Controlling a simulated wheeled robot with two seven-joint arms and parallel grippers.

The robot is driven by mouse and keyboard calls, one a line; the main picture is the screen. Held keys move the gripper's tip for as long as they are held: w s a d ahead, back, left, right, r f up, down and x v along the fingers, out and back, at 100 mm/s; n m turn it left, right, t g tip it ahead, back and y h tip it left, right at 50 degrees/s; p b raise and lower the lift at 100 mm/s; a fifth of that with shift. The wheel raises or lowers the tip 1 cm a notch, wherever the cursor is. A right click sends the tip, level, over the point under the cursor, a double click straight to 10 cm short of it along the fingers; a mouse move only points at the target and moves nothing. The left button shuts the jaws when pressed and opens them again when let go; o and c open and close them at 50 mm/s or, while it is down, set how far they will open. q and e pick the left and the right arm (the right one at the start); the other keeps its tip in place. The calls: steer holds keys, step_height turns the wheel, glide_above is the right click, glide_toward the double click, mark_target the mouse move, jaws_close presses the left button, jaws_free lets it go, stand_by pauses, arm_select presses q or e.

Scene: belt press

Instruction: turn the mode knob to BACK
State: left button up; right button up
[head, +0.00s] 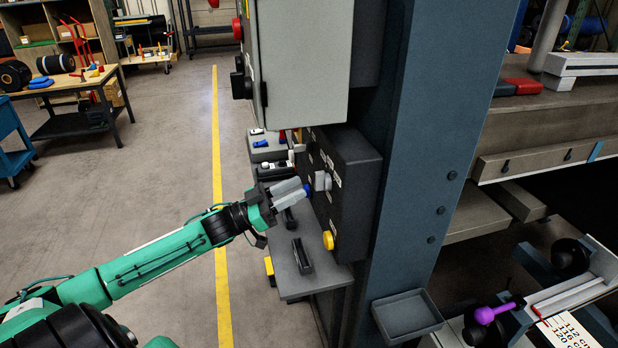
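The dark control panel (352,190) is mounted on the side of the blue-grey press column. A light grey knob (323,181) sticks out of its face, with small white labels around it that are too small to read. A blue button (308,189) and a yellow button (328,240) are also on this face. My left gripper (306,191) comes in from the left, its grey fingers lying close together and pointing at the panel beside the knob. The fingertips overlap the blue button's edge; I cannot tell whether they touch anything. My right gripper is not in view.
A grey cabinet (300,60) hangs above the panel. A grey shelf (312,278) with a dark object (302,256) lies below my gripper. A small dark tray (407,314) is at lower right. Open floor with a yellow line (219,200) lies left.

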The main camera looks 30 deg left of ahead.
mark_target(315, 179)
arm_select(q)
steer(key=shift+p+x, duration=0.65)
steer(key=shift+x, duration=1.65)
jaws_close()
